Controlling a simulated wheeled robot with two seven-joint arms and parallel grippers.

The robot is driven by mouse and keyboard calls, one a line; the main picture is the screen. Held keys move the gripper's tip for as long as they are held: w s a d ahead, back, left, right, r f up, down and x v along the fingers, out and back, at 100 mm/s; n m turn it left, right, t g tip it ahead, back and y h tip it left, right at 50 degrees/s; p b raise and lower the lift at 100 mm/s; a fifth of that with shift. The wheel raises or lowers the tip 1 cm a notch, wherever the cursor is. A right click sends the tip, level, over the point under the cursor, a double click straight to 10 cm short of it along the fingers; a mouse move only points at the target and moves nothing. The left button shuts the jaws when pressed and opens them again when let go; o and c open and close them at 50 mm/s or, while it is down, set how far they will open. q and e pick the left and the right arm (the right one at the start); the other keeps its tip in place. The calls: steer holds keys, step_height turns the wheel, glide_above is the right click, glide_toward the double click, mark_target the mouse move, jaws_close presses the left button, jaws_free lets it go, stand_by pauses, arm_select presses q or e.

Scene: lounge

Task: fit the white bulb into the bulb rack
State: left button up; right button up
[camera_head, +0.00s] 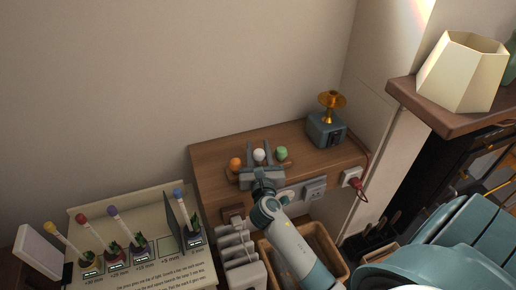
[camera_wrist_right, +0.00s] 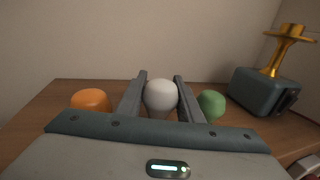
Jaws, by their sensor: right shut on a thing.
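The white bulb (camera_head: 259,155) is between the fingers of my right gripper (camera_head: 260,152) above the wooden shelf; in the right wrist view the white bulb (camera_wrist_right: 161,96) shows between the two grey fingers, which are shut on it. An orange bulb (camera_head: 236,163) is to its left and a green bulb (camera_head: 282,153) to its right, both close by. The bulb rack (camera_head: 231,174) is mostly hidden behind my gripper; only a bit of brown wood shows at its ends. I cannot tell whether the white bulb sits in it. My left gripper is not in view.
A teal box with a brass top (camera_head: 325,128) stands on the shelf (camera_head: 210,150) to the right. A socket with a red plug (camera_head: 354,180) is on the shelf's front. A wooden bin (camera_head: 335,262) is below. A board with several coloured-tipped tubes (camera_head: 190,270) lies at left.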

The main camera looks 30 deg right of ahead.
mark_target(259, 164)
steer(key=shift+s+f+b, duration=0.1)
steer(key=shift+f+b, duration=0.55)
steer(key=shift+f, duration=0.2)
stand_by(0.4)
steer(key=o, duration=1.1)
steer(key=shift+d, duration=0.1)
steer(key=shift+s, duration=0.1)
steer(key=shift+p+v, duration=0.3)
steer(key=shift+v, duration=2.6)
steer(key=shift+a, duration=0.25)
